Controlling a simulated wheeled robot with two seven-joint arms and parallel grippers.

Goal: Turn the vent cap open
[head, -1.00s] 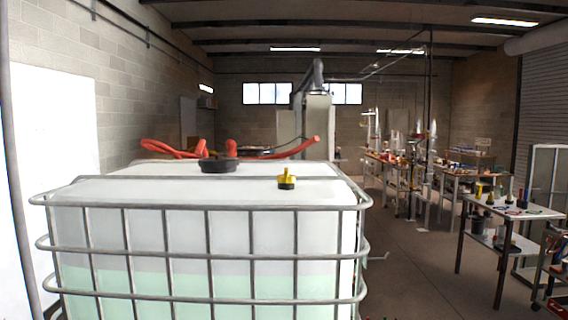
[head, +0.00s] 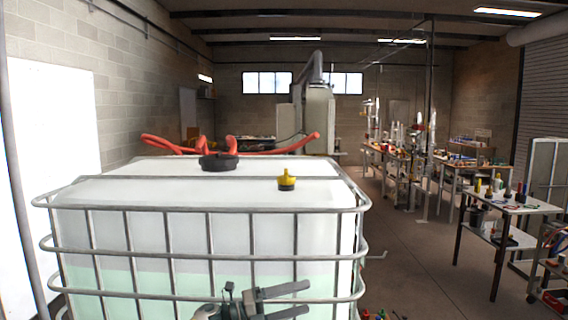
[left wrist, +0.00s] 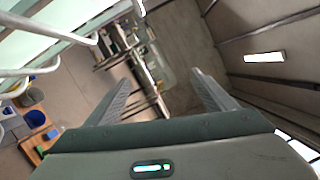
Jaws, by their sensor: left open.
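A yellow vent cap (head: 286,180) with a dark base stands upright on the top of a white caged tank (head: 120,190), near its right front part. A larger black lid (head: 219,162) sits on the tank top further back and left. My left gripper (head: 305,299) is open and empty in front of the cage, low in the head view and well below the cap. Its two fingers (left wrist: 158,98) show apart in the left wrist view, with nothing between them. The cap is not seen in the left wrist view. My right gripper is not in view.
Metal cage bars (head: 205,252) surround the tank's front. Red hoses (head: 275,147) lie behind the tank top. A cluttered table (head: 515,207) stands at the right, with open floor (head: 410,265) between it and the tank.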

